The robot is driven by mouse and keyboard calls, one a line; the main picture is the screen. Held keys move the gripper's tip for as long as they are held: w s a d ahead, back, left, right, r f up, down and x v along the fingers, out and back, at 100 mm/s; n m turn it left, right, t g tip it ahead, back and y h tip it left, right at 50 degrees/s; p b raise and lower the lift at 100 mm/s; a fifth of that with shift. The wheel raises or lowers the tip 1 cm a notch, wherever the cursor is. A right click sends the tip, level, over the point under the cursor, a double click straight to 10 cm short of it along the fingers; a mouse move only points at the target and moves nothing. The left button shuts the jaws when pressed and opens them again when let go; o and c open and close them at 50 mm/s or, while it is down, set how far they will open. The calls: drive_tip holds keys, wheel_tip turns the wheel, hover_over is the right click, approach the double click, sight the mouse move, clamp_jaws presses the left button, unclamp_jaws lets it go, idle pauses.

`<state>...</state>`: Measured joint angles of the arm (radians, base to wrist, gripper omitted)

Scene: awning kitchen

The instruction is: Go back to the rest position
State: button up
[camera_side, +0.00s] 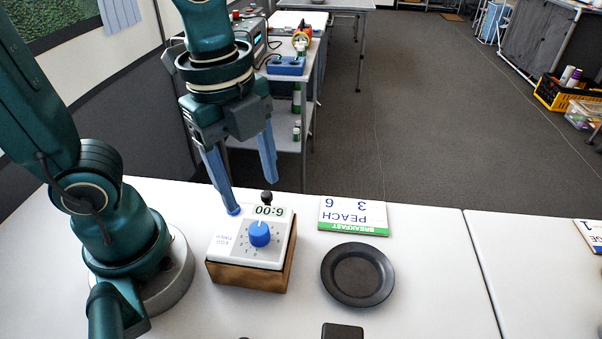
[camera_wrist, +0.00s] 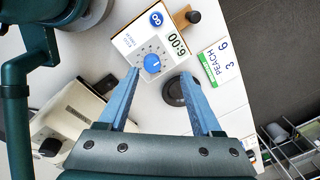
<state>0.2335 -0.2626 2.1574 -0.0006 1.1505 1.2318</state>
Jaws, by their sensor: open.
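My gripper (camera_side: 251,197) is open and empty, pointing down above the back part of a white-faced timer box (camera_side: 230,248) on a wooden base. The box has a blue dial (camera_side: 259,234), a 6:00 label and a black-topped lever (camera_side: 267,197) at its back. In the wrist view, my gripper (camera_wrist: 159,73) has its two blue fingers spread, with the dial (camera_wrist: 152,63) showing between the tips. A blue round GO button (camera_wrist: 156,19) shows at the box's edge. The height of the fingertips above the box is hard to tell.
A dark round plate (camera_side: 358,274) and a PEACH 3 6 breakfast card (camera_side: 353,216) lie right of the box on the white table (camera_side: 430,290). In the wrist view, a pale appliance (camera_wrist: 72,112) stands lower left. A shelf cart (camera_side: 300,75) stands behind the table.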

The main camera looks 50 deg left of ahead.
drive_tip(key=a+n+t, duration=0.1)
drive_tip(key=n, duration=0.4)
drive_tip(key=a+n+t, duration=0.1)
drive_tip(key=n+t, duration=0.1)
drive_tip(key=n, duration=0.4)
drive_tip(key=a+r+n+t, duration=0.1)
drive_tip(key=a+n, duration=0.1)
drive_tip(key=n, duration=0.3)
drive_tip(key=shift+s+n, duration=0.15)
drive_tip(key=shift+n, duration=0.25)
